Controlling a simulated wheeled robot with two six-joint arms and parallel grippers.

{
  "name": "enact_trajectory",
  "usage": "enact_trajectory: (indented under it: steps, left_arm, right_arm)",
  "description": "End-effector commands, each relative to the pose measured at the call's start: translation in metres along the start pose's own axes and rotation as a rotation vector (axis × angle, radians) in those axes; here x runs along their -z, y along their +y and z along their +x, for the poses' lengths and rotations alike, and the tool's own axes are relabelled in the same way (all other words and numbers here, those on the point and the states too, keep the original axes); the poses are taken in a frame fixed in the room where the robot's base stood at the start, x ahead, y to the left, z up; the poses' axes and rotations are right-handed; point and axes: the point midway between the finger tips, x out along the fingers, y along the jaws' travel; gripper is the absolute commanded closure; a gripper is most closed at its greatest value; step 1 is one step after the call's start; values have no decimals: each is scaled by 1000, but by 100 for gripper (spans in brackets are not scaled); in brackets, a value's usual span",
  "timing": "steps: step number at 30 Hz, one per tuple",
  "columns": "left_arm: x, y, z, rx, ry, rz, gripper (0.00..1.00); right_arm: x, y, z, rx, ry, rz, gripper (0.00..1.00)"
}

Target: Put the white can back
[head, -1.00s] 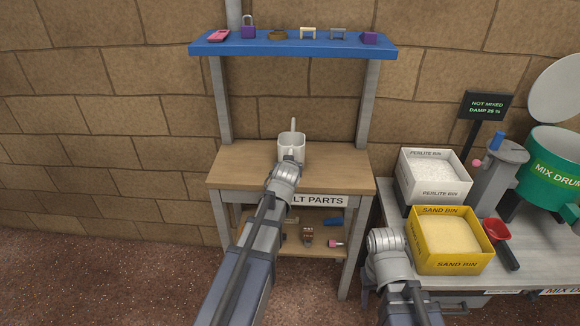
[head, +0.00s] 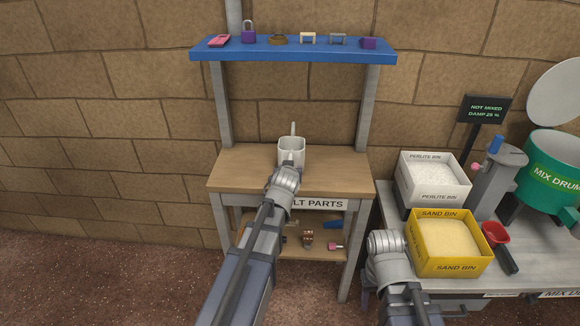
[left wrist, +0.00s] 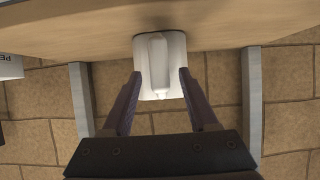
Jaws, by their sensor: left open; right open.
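The white can (head: 298,146) stands upright on the wooden bench top, with a thin white upright part rising behind it. In the left wrist view, which is upside down, the can (left wrist: 174,72) shows a white bar down its facing side. My left gripper (left wrist: 159,80) is open, its two dark fingers on either side of the can's near end; whether they touch it I cannot tell. In the head view my left wrist hides the can's lower front. My right gripper (head: 388,243) is beside the yellow sand bin, open, its fingers hardly visible.
The wooden bench (head: 235,168) is otherwise clear on top. A blue shelf (head: 290,52) above holds several small items. At the right stand the perlite bin (head: 440,198), sand bin (head: 450,267), red scoop (head: 496,233), mix drum (head: 555,168) and a sign reading "NOT MIXED" (head: 485,109).

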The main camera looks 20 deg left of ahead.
Motion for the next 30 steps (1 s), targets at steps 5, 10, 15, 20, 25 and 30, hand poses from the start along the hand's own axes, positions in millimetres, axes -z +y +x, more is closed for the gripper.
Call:
enact_trajectory:
  steps: [5, 10, 15, 20, 25, 30]
  left_arm:
    - [3, 0, -41, -1, 0, 1, 40]
    - [2, -1, -77, 0, 0, 0, 40]
    - [2, 0, -98, 0, -2, 1, 40]
    - [1, 0, -100, 1, -2, 0, 40]
    - [-5, 5, -100, -1, -25, 9, 40]
    - [-63, 45, -117, -25, -269, 113, 40]
  right_arm:
    - [-1, 2, -22, 0, 0, 0, 50]
    - [-2, 4, -38, 0, 0, 1, 50]
    - [-3, 4, -48, 0, 0, 1, 50]
    - [-3, 4, -48, 0, 0, 1, 50]
    - [-3, 4, -47, 0, 0, 1, 50]
    - [-3, 4, -47, 0, 0, 1, 50]
